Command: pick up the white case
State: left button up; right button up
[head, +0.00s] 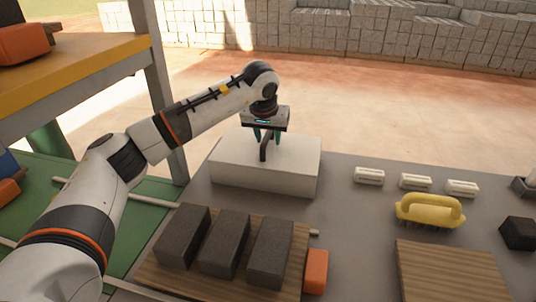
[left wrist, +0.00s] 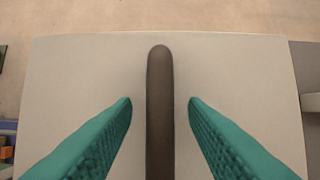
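The white case (head: 238,167) is a box with a dark handle (head: 264,150) on its top, standing on the grey table behind the wooden board. My left gripper (head: 265,137) is right above the case, pointing down at the handle. In the left wrist view the handle (left wrist: 160,115) runs between the two teal fingers of my left gripper (left wrist: 160,104), with a gap on each side. The white top of the case (left wrist: 235,75) fills most of that view. The left gripper is open and does not visibly touch the handle. My right gripper is in neither view.
In front of the case, several dark blocks (head: 224,243) lie on a wooden board (head: 190,283), with an orange block (head: 316,271) beside it. To the right are small white pieces (head: 369,176), a yellow-handled brush (head: 430,211) and a black cube (head: 519,233). A shelf post (head: 165,100) stands left.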

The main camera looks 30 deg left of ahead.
pick_arm(q)
jog(key=shift+c, duration=0.5)
grip_shut()
jog(key=shift+r, duration=0.2)
